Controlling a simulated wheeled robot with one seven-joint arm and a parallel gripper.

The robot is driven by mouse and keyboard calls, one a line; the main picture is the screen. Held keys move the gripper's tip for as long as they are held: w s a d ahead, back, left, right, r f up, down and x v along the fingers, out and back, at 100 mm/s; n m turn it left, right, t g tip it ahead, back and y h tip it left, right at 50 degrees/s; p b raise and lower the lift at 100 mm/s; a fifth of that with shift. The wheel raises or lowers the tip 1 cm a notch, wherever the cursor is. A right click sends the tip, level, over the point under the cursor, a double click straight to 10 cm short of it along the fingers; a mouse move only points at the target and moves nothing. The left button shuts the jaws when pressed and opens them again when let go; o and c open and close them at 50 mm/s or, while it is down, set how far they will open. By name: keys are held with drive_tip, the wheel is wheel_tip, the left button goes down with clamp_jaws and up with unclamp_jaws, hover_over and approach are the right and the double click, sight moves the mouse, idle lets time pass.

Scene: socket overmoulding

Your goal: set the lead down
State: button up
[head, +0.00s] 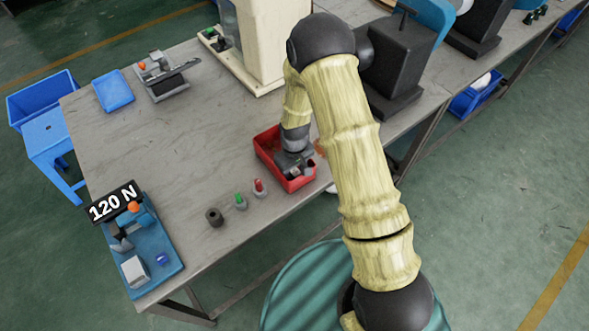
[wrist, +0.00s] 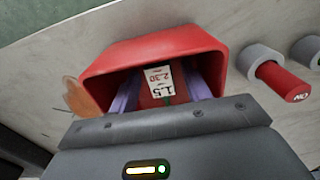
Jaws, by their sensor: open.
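The red bin (head: 305,184) stands near the table's front edge; it also shows in the wrist view (wrist: 150,50). My gripper (head: 298,170) reaches down into it. In the wrist view my gripper (wrist: 163,92) is open, its two purple fingers apart inside the bin's opening. Between the fingers is a white tag (wrist: 158,78) printed "1.5" and "2.30". A thin dark green strand (wrist: 168,97) shows below the tag and may be part of the lead. The rest of the lead is hidden, and I cannot tell what it rests on.
A red plug gauge (head: 260,187), a green one (head: 240,201) and a dark ring (head: 214,216) stand left of the bin. A blue fixture marked "120 N" (head: 150,255) is at the front left corner. An orange-brown item (wrist: 82,98) is beside the bin. The table's middle is clear.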

wheel_tip(320, 180, up, 12)
drive_tip(key=b, duration=0.1)
idle(0.5)
drive_tip(key=shift+r, duration=0.1)
drive_tip(key=shift+r, duration=0.1)
idle(0.3)
drive_tip(key=s+d+r+m+t, duration=0.2)
drive_tip(key=s+d+r+m, duration=0.4)
drive_tip(key=s+d+r, duration=0.5)
drive_tip(key=s+d, duration=0.1)
drive_tip(key=s, duration=0.2)
drive_tip(key=shift+r+m+t, duration=0.2)
drive_tip(key=shift+m+t, duration=0.1)
drive_tip(key=shift+d, duration=0.1)
